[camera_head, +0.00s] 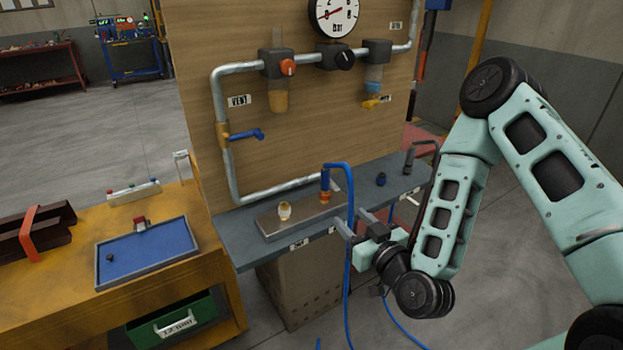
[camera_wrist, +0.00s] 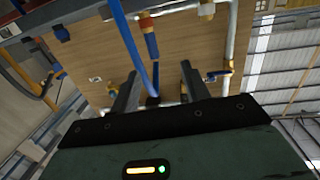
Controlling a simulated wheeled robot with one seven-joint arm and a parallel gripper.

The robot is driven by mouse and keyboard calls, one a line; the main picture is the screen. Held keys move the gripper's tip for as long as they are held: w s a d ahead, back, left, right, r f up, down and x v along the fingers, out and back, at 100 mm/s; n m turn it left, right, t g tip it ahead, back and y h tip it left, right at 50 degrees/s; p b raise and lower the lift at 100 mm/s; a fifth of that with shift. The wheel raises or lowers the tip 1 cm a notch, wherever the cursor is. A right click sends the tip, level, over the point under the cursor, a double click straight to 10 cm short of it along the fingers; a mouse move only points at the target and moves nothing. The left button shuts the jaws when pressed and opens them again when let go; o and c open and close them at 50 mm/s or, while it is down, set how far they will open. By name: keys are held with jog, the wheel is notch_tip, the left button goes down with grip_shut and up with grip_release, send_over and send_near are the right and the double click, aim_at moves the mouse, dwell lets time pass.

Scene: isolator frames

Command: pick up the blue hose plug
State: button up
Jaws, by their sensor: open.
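The blue hose plug (camera_head: 325,181) stands upright in an orange-brown collar (camera_head: 325,195) on a metal block on the grey-blue bench. Its blue hose (camera_head: 349,215) arches over the top and hangs down past the bench front. My gripper (camera_head: 350,217) is open and empty at the bench's front edge, right of and nearer than the plug. The wrist view is roughly upside down. There the plug (camera_wrist: 152,45) shows beyond my fingers (camera_wrist: 160,73), apart from them. The hose crosses in front, near my left-hand finger.
A cream fitting (camera_head: 284,211) stands on the metal block (camera_head: 265,222), left of the plug. A dark blue cap (camera_head: 381,179) and a dark fitting with a bent hose (camera_head: 409,160) are to the right. A wooden panel (camera_head: 290,155) with pipes and valves rises behind. A blue tray (camera_head: 150,252) lies left.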

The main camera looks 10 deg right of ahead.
jog(key=h+p, duration=0.1)
jog(key=p, duration=0.1)
send_near(327, 182)
jog(key=shift+m+t, duration=0.4)
jog(key=w, duration=0.2)
jog(key=w+a, duration=0.1)
jog(key=w, duration=0.2)
jog(key=shift+w+f, duration=0.15)
jog(key=shift+w+a+f+p, duration=0.15)
jog(key=shift+w+p, duration=0.3)
jog(key=shift+w, duration=0.5)
jog(key=shift+w+a+f+p, duration=0.15)
jog(key=shift+w+p, duration=0.35)
jog(key=shift+w, duration=0.5)
jog(key=shift+w+a+r+p, duration=0.1)
jog(key=shift+w+p, duration=0.35)
jog(key=shift+w, duration=0.5)
jog(key=shift+f, duration=0.1)
grip_shut()
